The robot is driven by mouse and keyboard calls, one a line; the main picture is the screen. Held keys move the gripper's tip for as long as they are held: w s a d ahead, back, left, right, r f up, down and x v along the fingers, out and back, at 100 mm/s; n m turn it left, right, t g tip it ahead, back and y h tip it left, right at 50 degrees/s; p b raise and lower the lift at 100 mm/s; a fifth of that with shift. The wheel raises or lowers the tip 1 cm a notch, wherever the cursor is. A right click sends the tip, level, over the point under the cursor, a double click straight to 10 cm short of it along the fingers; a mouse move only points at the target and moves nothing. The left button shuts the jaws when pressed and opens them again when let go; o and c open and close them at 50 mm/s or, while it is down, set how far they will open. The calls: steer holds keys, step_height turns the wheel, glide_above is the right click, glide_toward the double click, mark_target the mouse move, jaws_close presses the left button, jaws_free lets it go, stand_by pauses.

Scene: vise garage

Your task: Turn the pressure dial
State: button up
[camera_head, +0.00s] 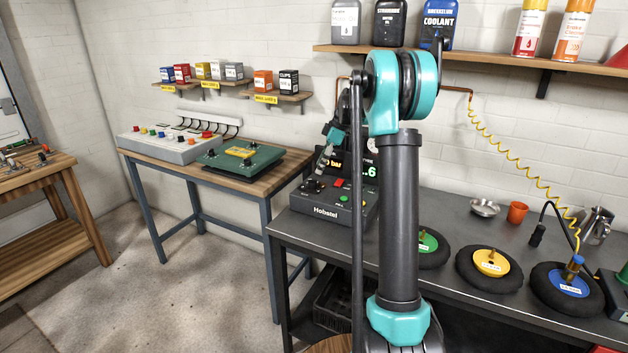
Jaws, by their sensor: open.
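A dark control console (335,208) labelled "Hobstel" stands at the left end of the dark workbench. My gripper (321,168), small and partly behind my arm, hangs above the console in front of the display's left part. It is open, and I see nothing held in it. My arm hides the console's right side.
Black discs with green (428,243), yellow (491,262) and blue (567,281) centres lie along the workbench (455,205). A metal bowl (485,207) and an orange cup (517,212) stand behind. A shelf (490,62) with cans hangs above. Floor at left is clear.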

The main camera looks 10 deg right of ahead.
mark_target(313, 183)
steer(key=x, duration=0.7)
steer(key=shift+c, duration=0.2)
steer(key=c, duration=1.1)
